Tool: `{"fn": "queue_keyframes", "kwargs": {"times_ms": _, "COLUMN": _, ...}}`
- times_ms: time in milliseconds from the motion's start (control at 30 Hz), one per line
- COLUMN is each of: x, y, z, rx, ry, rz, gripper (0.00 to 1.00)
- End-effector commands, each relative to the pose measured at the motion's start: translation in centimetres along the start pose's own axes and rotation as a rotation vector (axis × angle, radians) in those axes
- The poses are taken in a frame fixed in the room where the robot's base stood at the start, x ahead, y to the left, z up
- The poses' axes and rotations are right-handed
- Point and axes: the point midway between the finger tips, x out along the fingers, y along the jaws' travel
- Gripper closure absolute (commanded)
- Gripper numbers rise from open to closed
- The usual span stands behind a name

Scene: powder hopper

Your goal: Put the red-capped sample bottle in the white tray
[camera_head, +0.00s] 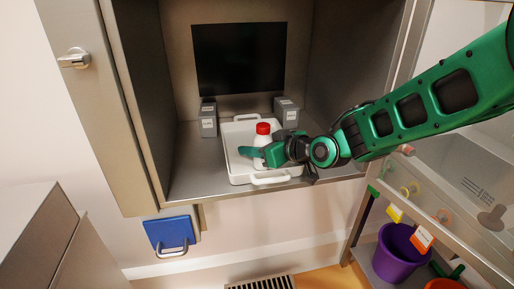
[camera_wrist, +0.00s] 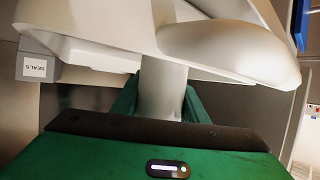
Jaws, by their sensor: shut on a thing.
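The white sample bottle (camera_head: 263,140) with a red cap (camera_head: 263,128) is upright over the white tray (camera_head: 238,137) in the head view. My green gripper (camera_head: 262,152) reaches in from the right and is shut on the bottle's body. In the wrist view the pale bottle body (camera_wrist: 163,90) stands between my green fingers (camera_wrist: 162,105). The tray's rim and a big rounded handle (camera_wrist: 230,50) fill the upper part of that view. The bottle's base is hidden, so I cannot tell whether it touches the tray floor.
The tray lies in a steel cabinet. Grey boxes stand at its back left (camera_head: 208,118) and back right (camera_head: 286,112); one shows a SEALS label in the wrist view (camera_wrist: 36,68). A dark panel (camera_head: 240,58) is behind. A purple bucket (camera_head: 398,255) sits on the lower right shelf.

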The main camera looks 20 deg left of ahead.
Motion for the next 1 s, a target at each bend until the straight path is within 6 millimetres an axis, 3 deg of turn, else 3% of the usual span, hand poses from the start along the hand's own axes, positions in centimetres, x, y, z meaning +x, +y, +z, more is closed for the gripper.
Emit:
{"fn": "queue_keyframes", "kwargs": {"times_ms": 367, "x": 0.2, "y": 0.1, "z": 0.4, "rx": 0.000, "ry": 0.001, "rz": 0.001, "gripper": 0.88}}
{"fn": "queue_keyframes", "kwargs": {"times_ms": 400, "x": 0.2, "y": 0.1, "z": 0.5, "rx": 0.001, "ry": 0.001, "rz": 0.001, "gripper": 0.58}}
{"fn": "queue_keyframes", "kwargs": {"times_ms": 467, "x": 0.2, "y": 0.1, "z": 0.5, "rx": 0.000, "ry": 0.001, "rz": 0.001, "gripper": 0.43}}
{"fn": "queue_keyframes", "kwargs": {"times_ms": 500, "x": 0.2, "y": 0.1, "z": 0.4, "rx": 0.000, "ry": 0.001, "rz": 0.001, "gripper": 0.41}}
{"fn": "queue_keyframes", "kwargs": {"times_ms": 833, "x": 0.0, "y": 0.1, "z": 0.2, "rx": 0.000, "ry": 0.002, "rz": 0.002, "gripper": 0.41}}
{"fn": "queue_keyframes", "kwargs": {"times_ms": 1000, "x": -1.8, "y": 0.3, "z": 0.1, "rx": 0.003, "ry": 0.003, "rz": 0.004, "gripper": 0.41}}
